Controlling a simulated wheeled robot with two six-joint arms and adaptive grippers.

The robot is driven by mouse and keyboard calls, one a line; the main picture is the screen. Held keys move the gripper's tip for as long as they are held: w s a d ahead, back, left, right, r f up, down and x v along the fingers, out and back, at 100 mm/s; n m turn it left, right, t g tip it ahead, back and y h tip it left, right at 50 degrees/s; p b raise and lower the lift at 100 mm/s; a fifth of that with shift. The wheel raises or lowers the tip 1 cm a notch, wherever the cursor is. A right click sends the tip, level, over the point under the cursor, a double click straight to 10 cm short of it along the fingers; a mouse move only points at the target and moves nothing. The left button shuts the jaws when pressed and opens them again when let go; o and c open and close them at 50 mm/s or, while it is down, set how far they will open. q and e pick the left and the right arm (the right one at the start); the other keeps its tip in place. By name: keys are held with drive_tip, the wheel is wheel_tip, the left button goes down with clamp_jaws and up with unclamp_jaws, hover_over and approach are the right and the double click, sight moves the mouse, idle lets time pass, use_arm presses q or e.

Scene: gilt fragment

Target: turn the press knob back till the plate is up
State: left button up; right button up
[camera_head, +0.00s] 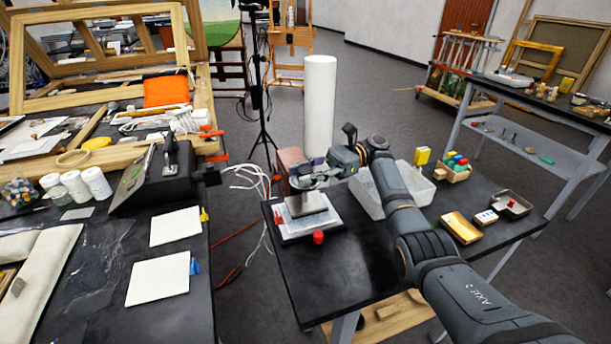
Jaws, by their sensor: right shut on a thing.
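The small press stands on the dark table in the middle of the head view. Its grey plate (307,206) sits low over a pale flat base (309,228), and I cannot tell whether a gap lies between them. My right gripper (303,176) reaches in from the right, directly above the plate. It is shut on the press knob, which its fingers largely hide. My left gripper is out of view.
A red round piece (318,237) lies by the base's front edge. A tall white cylinder (320,105) rises behind the press. The table's front left is clear.

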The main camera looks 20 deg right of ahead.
sight(305, 170)
drive_tip(key=shift+f, duration=0.2)
drive_tip(key=o, duration=1.2)
drive_tip(key=shift+r, duration=0.1)
drive_tip(key=shift+r, duration=0.1)
wheel_tip(305, 170, up, 10)
drive_tip(key=shift+f, duration=0.1)
